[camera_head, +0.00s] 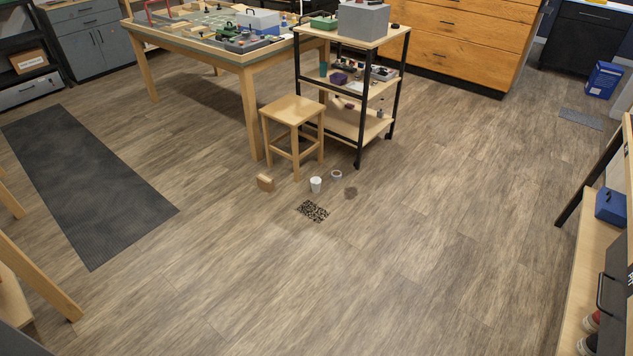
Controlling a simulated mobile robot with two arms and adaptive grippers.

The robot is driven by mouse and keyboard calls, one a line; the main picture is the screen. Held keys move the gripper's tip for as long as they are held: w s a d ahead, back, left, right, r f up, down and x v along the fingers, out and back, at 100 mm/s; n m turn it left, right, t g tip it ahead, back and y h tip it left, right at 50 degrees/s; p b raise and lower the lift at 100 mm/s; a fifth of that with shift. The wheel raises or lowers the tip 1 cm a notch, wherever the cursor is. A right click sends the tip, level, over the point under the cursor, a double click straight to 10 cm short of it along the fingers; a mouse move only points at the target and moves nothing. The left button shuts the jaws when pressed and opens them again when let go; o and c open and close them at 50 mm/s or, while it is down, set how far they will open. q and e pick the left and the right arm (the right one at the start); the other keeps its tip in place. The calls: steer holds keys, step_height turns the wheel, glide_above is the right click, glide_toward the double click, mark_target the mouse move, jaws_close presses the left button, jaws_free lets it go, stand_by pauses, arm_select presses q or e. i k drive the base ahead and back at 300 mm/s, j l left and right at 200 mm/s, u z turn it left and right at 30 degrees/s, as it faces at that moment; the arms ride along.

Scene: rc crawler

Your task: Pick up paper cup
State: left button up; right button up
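A small white paper cup (316,184) stands upright on the wood-plank floor, in front of the wooden stool and the shelf cart. It is far from the camera and nothing covers it. Neither of my grippers is in the picture, so their state does not show.
Around the cup are a tan block (265,183), a roll-like ring (336,175), a brown disc (351,192) and a speckled mat (313,211). Behind are a stool (293,109), a cart (357,92) and a worktable (240,58). The floor in front is clear.

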mark_target(315, 181)
steer(key=i+z, duration=0.1)
steer(key=i, duration=0.35)
steer(key=i+j+z, duration=0.1)
steer(key=i, duration=0.4)
steer(key=i+j, duration=0.2)
steer(key=i, duration=0.25)
steer(key=i+j+z, duration=0.15)
steer(key=i, duration=0.3)
